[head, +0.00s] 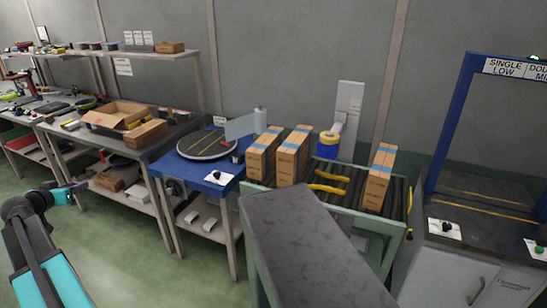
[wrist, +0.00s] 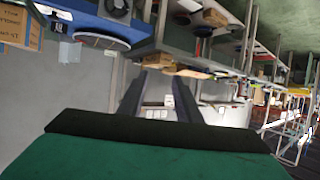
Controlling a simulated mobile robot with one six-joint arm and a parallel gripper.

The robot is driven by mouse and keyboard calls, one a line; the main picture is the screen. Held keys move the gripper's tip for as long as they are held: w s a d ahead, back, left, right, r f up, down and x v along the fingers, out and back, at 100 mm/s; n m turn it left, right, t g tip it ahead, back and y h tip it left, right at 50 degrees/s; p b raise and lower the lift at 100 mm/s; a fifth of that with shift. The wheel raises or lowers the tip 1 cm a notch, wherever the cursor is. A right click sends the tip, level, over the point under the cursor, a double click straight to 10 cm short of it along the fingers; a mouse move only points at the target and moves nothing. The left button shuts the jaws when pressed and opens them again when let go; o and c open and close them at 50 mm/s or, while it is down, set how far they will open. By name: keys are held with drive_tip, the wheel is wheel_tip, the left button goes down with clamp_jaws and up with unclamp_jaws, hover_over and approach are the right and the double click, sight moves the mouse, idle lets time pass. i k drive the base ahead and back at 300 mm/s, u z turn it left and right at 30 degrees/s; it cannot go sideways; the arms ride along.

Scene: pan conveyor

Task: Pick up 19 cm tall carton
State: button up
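Three tall brown cartons with blue tape stand upright on the roller conveyor (head: 400,207). The left carton (head: 257,163) and middle carton (head: 287,167) stand close together at its left end. The right carton (head: 376,190) stands apart, farther right. I cannot tell which one is 19 cm tall. In the wrist view, my gripper (wrist: 157,74) is open, with two dark fingers apart and nothing between them. It is far from the cartons. Part of a brown carton (wrist: 20,27) shows at the upper left of the wrist view, cut off by the edge.
A dark-topped green-sided block (head: 300,240) stands in front of the conveyor. Yellow curved parts (head: 329,183) lie between the cartons. A blue table (head: 212,183) with a round turntable (head: 205,143) is left. A blue frame (head: 455,115) stands right. Green floor is open at left.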

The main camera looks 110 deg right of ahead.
sight(293, 155)
drive_tip(key=u, duration=0.35)
drive_tip(key=k, duration=1.4)
drive_tip(key=z, duration=0.1)
